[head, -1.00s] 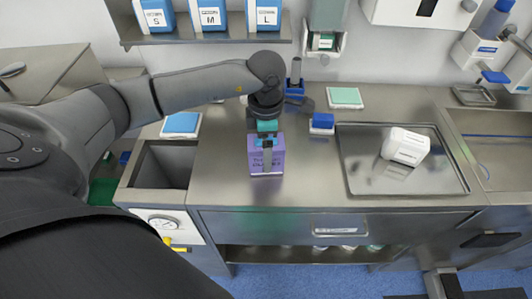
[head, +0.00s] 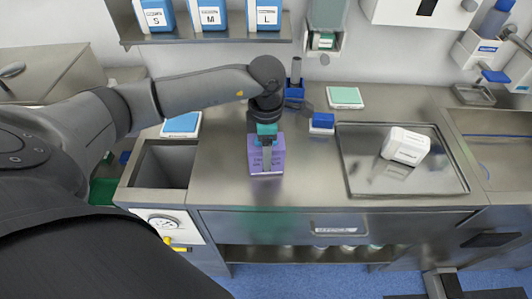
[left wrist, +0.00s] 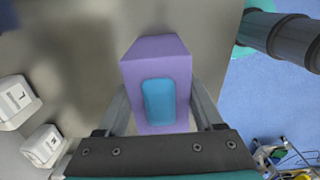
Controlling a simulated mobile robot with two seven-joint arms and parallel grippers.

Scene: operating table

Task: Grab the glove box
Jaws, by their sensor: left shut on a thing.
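A purple box (head: 279,158) with a blue opening stands on the steel counter, near its front edge. In the left wrist view the purple box (left wrist: 153,49) sits between the two fingers, its blue opening facing the camera. My left gripper (head: 267,160) comes down on it from above and is shut on its sides. One finger covers part of the box in the head view. I cannot see a gap under the box. My right gripper is not in view.
A steel tray (head: 358,184) with a white box (head: 406,146) lies to the right. A sunken bin (head: 166,163) is to the left. Boxes marked S, M and L stand on a wall shelf (head: 205,39). Blue items (head: 321,122) and a green-topped pad (head: 345,97) are behind.

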